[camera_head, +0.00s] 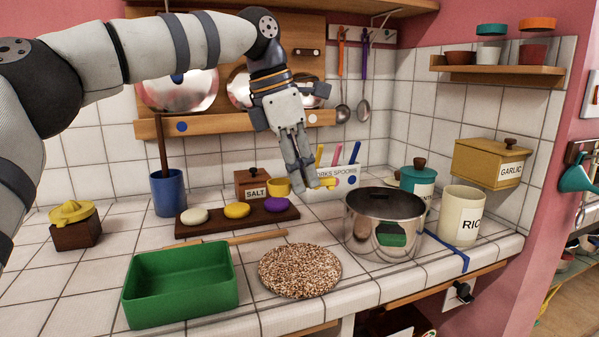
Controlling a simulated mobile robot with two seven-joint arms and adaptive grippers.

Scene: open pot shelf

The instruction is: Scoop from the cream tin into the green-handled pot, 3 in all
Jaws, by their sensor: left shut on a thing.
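My left gripper (311,182) points down above the back of the counter, shut on a yellow scoop. The scoop's yellow cup (278,187) shows left of the fingers and its yellow end (327,183) to their right. The cream tin (462,214), lettered "RIC", stands upright without a lid at the counter's right; its contents cannot be made out. A shiny steel pot (365,236) stands left of it, right of and below my gripper. My right gripper is out of view.
A speckled round mat (300,270) and green tray (133,295) lie in front. A dark board (215,225) with coloured lumps, a blue cup (168,193), a salt box (253,183), a spoon holder (346,179) and a teal canister (418,179) stand behind.

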